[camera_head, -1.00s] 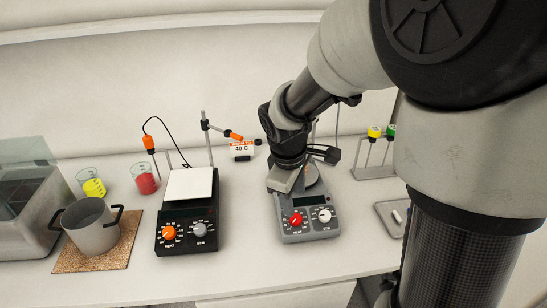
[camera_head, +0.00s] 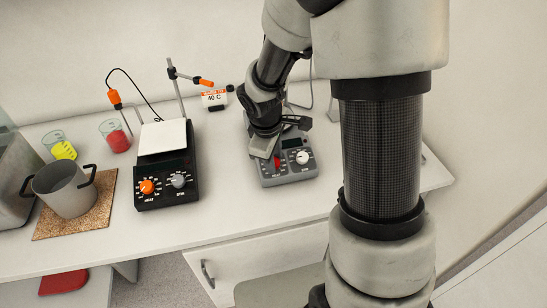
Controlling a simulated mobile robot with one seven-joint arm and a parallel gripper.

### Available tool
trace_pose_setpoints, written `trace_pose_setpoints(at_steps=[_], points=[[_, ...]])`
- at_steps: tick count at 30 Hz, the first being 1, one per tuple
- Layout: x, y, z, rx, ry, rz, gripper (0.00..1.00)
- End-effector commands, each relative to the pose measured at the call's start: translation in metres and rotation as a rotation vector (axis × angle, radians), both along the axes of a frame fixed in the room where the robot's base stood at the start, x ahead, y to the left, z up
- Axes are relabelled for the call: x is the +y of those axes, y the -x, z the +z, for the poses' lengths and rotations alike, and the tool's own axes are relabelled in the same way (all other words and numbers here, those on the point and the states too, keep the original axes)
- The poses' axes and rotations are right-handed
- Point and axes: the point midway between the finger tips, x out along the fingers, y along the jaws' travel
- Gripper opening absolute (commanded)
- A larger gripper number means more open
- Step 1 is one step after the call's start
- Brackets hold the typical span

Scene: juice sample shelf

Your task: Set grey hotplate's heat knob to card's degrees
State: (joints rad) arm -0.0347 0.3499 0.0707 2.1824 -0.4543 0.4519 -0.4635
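The grey hotplate (camera_head: 290,179) stands on the bench, right of a black hotplate. Its red heat knob (camera_head: 277,161) shows partly, close beside my gripper (camera_head: 266,152). Its white stir knob (camera_head: 303,158) is to the right. My gripper points down over the hotplate's left part; its fingertips are hard to make out, so I cannot tell whether it is open or touches the red knob. The card (camera_head: 214,98) behind, between the two hotplates, reads 40 C under an orange band. The hotplate's top is mostly hidden by my arm.
The black hotplate (camera_head: 166,189) has a white top, an orange knob (camera_head: 147,187) and a clamp stand. A grey pot (camera_head: 65,190) stands on a cork mat (camera_head: 103,213) at left. Beakers with red (camera_head: 117,139) and yellow (camera_head: 62,150) contents are behind. The bench front between the hotplates is clear.

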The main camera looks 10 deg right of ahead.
Motion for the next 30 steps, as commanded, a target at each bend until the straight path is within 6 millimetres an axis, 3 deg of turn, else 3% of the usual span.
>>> trace_pose_setpoints(at_steps=[1,4,5,14,30], points=[[0.0000,0.0000,0.0001,0.000,0.000,0.000,0.21],[0.0000,0.0000,0.0002,0.000,0.000,0.000,0.04],[0.0000,0.0000,0.0002,0.000,0.000,0.000,0.04],[-0.0002,-0.0006,0.0003,-0.001,-0.017,-0.050,0.04],[-0.0007,-0.0014,0.0005,-0.001,-0.123,-0.378,0.04]])
